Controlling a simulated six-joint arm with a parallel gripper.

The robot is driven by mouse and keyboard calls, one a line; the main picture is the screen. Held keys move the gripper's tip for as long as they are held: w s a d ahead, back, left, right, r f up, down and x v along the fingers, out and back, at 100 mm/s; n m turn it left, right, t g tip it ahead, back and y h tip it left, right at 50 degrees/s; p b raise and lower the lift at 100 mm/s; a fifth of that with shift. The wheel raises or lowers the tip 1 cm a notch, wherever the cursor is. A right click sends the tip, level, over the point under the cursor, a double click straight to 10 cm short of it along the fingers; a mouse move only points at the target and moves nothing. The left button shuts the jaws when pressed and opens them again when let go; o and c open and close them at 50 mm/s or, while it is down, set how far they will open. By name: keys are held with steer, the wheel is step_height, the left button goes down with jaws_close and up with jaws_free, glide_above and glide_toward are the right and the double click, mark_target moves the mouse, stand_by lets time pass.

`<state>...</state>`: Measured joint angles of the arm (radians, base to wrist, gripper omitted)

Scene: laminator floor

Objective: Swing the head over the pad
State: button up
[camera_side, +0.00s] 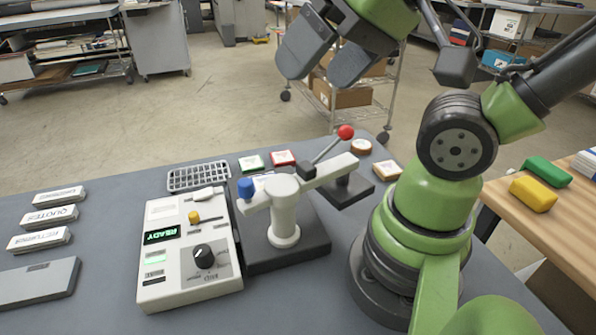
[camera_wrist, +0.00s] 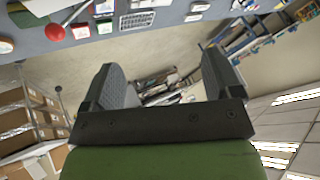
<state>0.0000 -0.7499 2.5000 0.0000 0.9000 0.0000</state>
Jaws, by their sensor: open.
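A white swing-arm device stands on a dark base plate (camera_side: 262,258) on the grey-blue table. Its arm (camera_side: 327,172) crosses a white post (camera_side: 285,215); a blue knob (camera_side: 245,188) is at the left end. A lever with a red ball (camera_side: 346,132) rises at the right, above a dark block (camera_side: 347,192). I cannot tell for sure which parts are the head and the pad. The red ball also shows in the wrist view (camera_wrist: 55,33). My gripper (camera_side: 318,76) is open and empty, above and behind the device, apart from it; its fingers show in the wrist view (camera_wrist: 162,65).
A white control box (camera_side: 187,250) with a dial and a lit "READY" display stands left of the device. A grey slotted tray (camera_side: 199,176), small coloured pads and several labelled blocks (camera_side: 50,216) lie around. A wooden table (camera_side: 560,215) with yellow and green items is at right.

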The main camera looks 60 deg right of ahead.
steer(key=c, duration=0.4)
steer(key=shift+w+m+g, duration=0.25)
steer(key=shift+m+g, duration=0.05)
steer(key=shift+c, duration=1.4)
steer(key=m+g+y, duration=0.2)
steer(key=m+g, duration=0.6)
steer(key=m, duration=0.2)
glide_toward(245, 181)
steer(key=x, duration=0.9)
steer(key=shift+f, duration=0.1)
jaws_close()
